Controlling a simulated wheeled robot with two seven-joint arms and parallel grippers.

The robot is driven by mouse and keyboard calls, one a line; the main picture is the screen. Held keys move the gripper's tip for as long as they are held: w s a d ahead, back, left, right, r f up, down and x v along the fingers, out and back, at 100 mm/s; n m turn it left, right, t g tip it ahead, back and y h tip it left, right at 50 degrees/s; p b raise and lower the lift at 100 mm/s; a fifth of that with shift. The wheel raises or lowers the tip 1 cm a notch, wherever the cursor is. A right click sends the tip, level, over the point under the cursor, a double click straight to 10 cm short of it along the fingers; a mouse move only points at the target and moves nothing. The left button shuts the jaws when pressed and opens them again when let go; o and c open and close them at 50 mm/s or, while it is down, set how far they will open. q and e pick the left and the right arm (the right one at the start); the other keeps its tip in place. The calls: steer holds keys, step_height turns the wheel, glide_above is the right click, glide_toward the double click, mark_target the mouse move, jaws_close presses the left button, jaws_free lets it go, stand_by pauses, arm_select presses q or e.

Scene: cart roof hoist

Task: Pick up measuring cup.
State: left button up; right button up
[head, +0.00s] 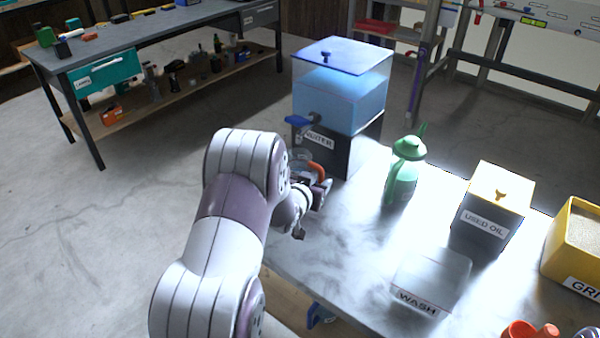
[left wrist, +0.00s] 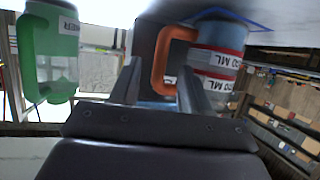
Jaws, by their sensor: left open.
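The measuring cup has an orange handle (head: 317,169) and stands by the water tank's tap, mostly hidden behind my left arm in the head view. In the left wrist view the measuring cup (left wrist: 222,62) is close, with white and red "ML" bands, and its handle faces my gripper. My left gripper (head: 322,189) is at the cup's near side. In the left wrist view its two fingers (left wrist: 160,85) are apart, with the orange handle showing between and just beyond them. I cannot tell whether they touch it. My right gripper is in neither view.
The water tank (head: 340,100) with a blue tap stands behind the cup. A green jug (head: 405,170), a used oil box (head: 490,212), a wash basin (head: 432,280) and a yellow grit bin (head: 572,245) share the shiny tabletop (head: 345,240). A workbench (head: 140,38) is at the back left.

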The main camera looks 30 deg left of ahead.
arm_select(q)
steer(key=shift+x, duration=0.95)
steer(key=shift+s, duration=0.1)
jaws_close()
steer(key=shift+r, duration=0.1)
